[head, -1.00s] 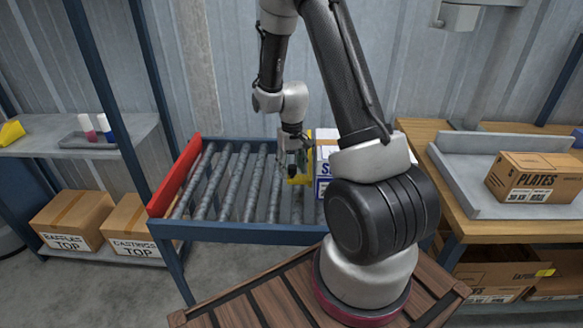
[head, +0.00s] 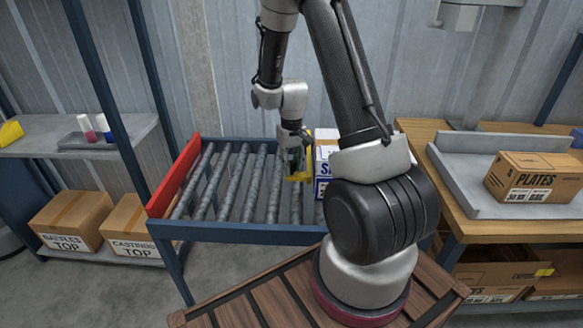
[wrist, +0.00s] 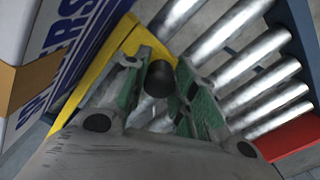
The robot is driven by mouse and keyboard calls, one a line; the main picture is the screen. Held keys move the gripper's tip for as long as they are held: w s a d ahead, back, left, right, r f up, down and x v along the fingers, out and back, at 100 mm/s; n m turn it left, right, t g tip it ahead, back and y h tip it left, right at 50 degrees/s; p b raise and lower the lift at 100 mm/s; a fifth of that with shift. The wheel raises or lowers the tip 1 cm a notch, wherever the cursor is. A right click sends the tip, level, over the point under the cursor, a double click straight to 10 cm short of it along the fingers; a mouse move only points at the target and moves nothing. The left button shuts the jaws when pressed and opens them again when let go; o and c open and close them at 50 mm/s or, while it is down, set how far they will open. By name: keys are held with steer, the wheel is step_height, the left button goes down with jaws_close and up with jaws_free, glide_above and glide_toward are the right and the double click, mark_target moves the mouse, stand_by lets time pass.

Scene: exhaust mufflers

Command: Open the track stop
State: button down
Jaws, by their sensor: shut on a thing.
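The track stop appears to be the yellow bar (head: 304,178) on the roller track, beside a white box with blue lettering (head: 324,170). In the wrist view the yellow bar (wrist: 72,103) runs along the box's side, and a black round knob (wrist: 159,78) stands near it. My gripper (head: 293,168) is low over the rollers at the bar's near part. In the wrist view its green-padded fingers (wrist: 165,90) are on both sides of the knob, shut on it. The knob's lower part and its joint to the bar are hidden.
The roller track (head: 235,185) is bare left of my gripper and ends at a red plate (head: 176,178). A wooden bench (head: 425,145) with a PLATES box (head: 535,178) stands right. A grey shelf (head: 60,150) with boxes below stands left.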

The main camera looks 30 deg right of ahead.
steer(key=w+d+r, duration=0.3)
steer(key=w+r, duration=0.2)
steer(key=r, duration=0.4)
steer(key=w+d+r, duration=0.3)
steer(key=w+r, duration=0.1)
steer(key=r, duration=0.6)
steer(key=w+d+r, duration=0.3)
steer(key=w+d, duration=0.3)
steer(key=w, duration=0.2)
steer(key=w+d+r, duration=0.4)
steer(key=w+d, duration=0.1)
steer(key=w, duration=0.3)
steer(key=shift+w+d+r, duration=0.3)
steer(key=shift+d, duration=0.1)
steer(key=c, duration=1.3)
jaws_free()
steer(key=shift+c, duration=0.2)
steer(key=shift+o, duration=1.1)
steer(key=shift+d+f, duration=0.1)
